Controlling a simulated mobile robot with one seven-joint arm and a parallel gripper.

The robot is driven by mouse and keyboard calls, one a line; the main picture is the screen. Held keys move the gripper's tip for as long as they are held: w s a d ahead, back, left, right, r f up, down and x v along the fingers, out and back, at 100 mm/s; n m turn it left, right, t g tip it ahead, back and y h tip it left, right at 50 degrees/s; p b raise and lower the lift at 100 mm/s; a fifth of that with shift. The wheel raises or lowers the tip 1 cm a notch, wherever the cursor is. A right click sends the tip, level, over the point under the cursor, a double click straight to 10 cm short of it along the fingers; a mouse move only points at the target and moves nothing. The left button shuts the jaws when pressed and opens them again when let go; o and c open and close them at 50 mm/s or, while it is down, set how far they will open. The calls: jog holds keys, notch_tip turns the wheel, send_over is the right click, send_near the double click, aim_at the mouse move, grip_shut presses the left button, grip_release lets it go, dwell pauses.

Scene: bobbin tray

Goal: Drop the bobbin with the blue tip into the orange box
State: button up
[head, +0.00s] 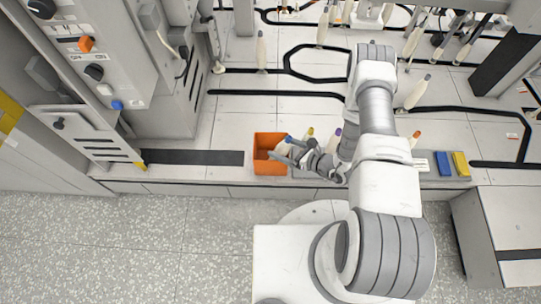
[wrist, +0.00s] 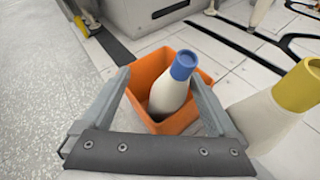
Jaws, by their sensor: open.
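The orange box (head: 268,169) stands near the front edge of the white work surface. It also fills the middle of the wrist view (wrist: 147,75). The bobbin with the blue tip (wrist: 168,98) has a cream body and shows within the box outline, tilted, blue end up and to the right. Its blue tip (head: 288,138) shows by the box's right side in the head view. My gripper (wrist: 160,82) is open over the box, one finger on each side of the bobbin, with gaps visible. The bobbin's lower end is hidden, so I cannot tell whether it rests on the box floor.
A bobbin with a yellow tip (wrist: 294,92) stands close right of my gripper. A purple-tipped bobbin (head: 338,132) and an orange-tipped one (head: 416,135) are further right. A grey control cabinet (head: 165,100) rises at left. The surface behind the box is clear.

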jog(key=p+v, duration=0.2)
jog(key=v, duration=1.1)
jog(key=shift+s+d, duration=0.2)
jog(key=shift+d, duration=0.05)
jog(key=shift+r, duration=0.2)
jog(key=w+a+r+n+g+y, duration=0.1)
jog(key=a+r+n+g, duration=0.2)
jog(key=r, duration=0.6)
jog(key=w+a+r+n+g, duration=0.1)
jog(key=r+n+g, duration=0.1)
jog(key=r+n, duration=0.5)
jog(key=w+a+r+n+g+y, duration=0.1)
jog(key=a+r+n+g, duration=0.15)
jog(key=r, duration=0.75)
jog(key=s+d+r+n+t+h, duration=0.2)
jog(key=s+r+n+h, duration=0.25)
jog(key=r, duration=0.35)
jog(key=s+d+r+n+t+h, duration=0.1)
jog(key=s+d+r+n+h, duration=0.1)
jog(key=s+r+n+h, duration=0.4)
jog(key=s+d+r+n+t+h, duration=0.2)
jog(key=r+n, duration=0.2)
jog(key=r, duration=0.5)
notch_tip(320, 180, up, 14)
jog(key=p, duration=1.3)
jog(key=shift+w+p, duration=0.2)
jog(key=shift+p, duration=0.2)
